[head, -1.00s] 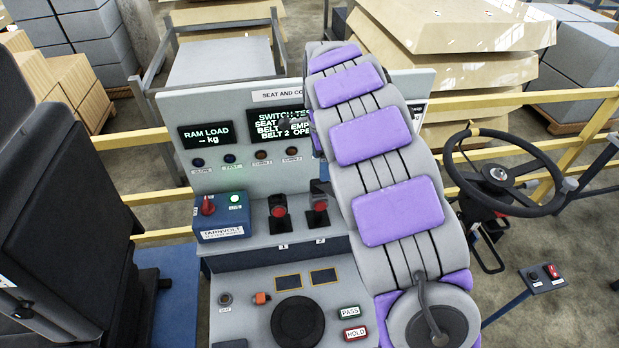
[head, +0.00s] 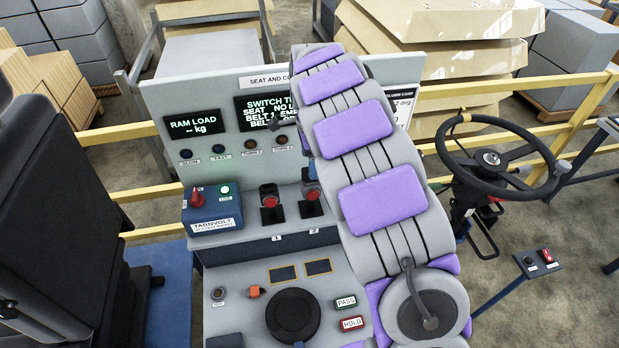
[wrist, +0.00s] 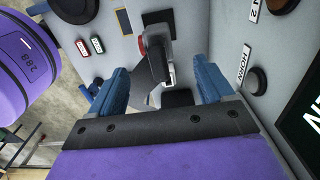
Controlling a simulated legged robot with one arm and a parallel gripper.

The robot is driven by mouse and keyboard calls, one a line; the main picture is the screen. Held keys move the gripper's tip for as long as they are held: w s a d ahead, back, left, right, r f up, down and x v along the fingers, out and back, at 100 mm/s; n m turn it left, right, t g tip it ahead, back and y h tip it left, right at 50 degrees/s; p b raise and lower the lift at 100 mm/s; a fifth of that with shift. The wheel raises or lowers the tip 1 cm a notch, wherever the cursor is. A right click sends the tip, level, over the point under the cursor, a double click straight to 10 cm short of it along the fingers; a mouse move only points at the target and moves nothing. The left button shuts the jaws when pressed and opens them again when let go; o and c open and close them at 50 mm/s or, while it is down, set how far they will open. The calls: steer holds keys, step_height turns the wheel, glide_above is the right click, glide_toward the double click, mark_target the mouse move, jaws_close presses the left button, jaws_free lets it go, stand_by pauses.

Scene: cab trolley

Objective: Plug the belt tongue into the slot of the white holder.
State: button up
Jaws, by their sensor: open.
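My gripper (wrist: 163,82) is open in the wrist view, with one blue finger on each side. A dark upright block (wrist: 157,60) with a red part and a pale white-grey side (wrist: 170,72) shows between the fingers, with a gap on each side. I cannot tell whether this is the white holder or the belt tongue's stand. In the head view, two black fittings with red tops, numbered 1 (head: 270,203) and 2 (head: 311,197), stand on the console. My arm hides most of my gripper there, near fitting 2. I cannot make out the belt tongue for certain.
A panel screen (head: 262,110) stands behind the fittings. A blue box with a red knob (head: 212,208) is left of them. PASS (head: 345,302) and HOLD (head: 352,323) buttons are in front. A steering wheel (head: 490,160) is right, a black seat (head: 60,200) left.

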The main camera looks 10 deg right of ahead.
steer(key=shift+f, duration=2.35)
steer(key=shift+r+p, duration=0.1)
steer(key=shift+p, duration=0.55)
jaws_close()
steer(key=shift+r+p, duration=1.35)
steer(key=shift+r, duration=1.65)
